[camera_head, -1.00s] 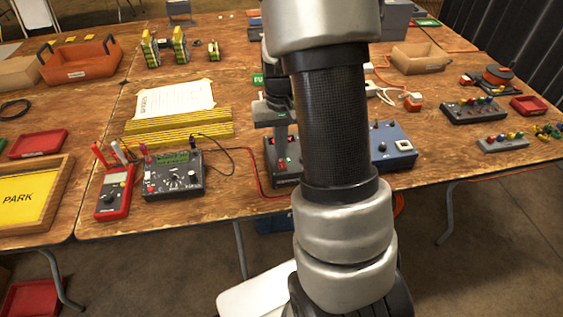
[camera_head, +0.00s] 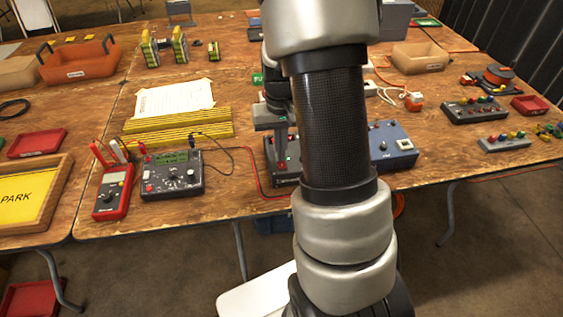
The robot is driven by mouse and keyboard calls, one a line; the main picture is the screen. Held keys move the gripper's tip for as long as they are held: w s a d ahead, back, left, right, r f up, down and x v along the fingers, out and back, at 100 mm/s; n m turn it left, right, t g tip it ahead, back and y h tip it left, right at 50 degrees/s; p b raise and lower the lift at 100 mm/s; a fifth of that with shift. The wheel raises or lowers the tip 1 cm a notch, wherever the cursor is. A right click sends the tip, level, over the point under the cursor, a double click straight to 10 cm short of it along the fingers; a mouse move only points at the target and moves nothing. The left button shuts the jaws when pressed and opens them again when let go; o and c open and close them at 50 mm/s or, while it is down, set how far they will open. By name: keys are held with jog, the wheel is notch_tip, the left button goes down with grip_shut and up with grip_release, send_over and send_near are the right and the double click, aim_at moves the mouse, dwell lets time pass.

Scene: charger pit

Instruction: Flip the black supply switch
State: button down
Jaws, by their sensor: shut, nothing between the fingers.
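The black supply box (camera_head: 268,153) sits near the front of the table, partly hidden behind my arm. A red cable runs from its left side. My gripper (camera_head: 283,163) is shut and empty, pointing down over the top of this box. A small red spot shows by the fingertips. The switch itself cannot be made out, and I cannot tell whether the fingertips touch it.
A blue box (camera_head: 392,147) with a dial stands just right of my arm. A black meter box (camera_head: 172,176) and a red multimeter (camera_head: 113,193) lie to the left. Yellow-striped strips (camera_head: 180,125) lie behind them.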

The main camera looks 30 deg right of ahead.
notch_tip(320, 180, up, 7)
jog(key=p, duration=0.5)
dwell(0.5)
dwell(0.3)
jog(key=s+a+r+n+t, duration=0.1)
jog(key=s+a+r+t, duration=0.1)
jog(key=s+a+r, duration=0.4)
jog(key=s+a+r+n+t, duration=0.1)
jog(key=s+a+r+t, duration=0.1)
jog(key=s+r, duration=0.45)
jog(key=s+a+r+n+t, duration=0.1)
jog(key=s+a+r+t, duration=0.1)
jog(key=s+a+r, duration=0.45)
notch_tip(320, 180, up, 15)
jog(key=w+d+p, duration=0.2)
jog(key=p, duration=1.1)
jog(key=shift+w+p, duration=0.15)
jog(key=shift+p, duration=0.25)
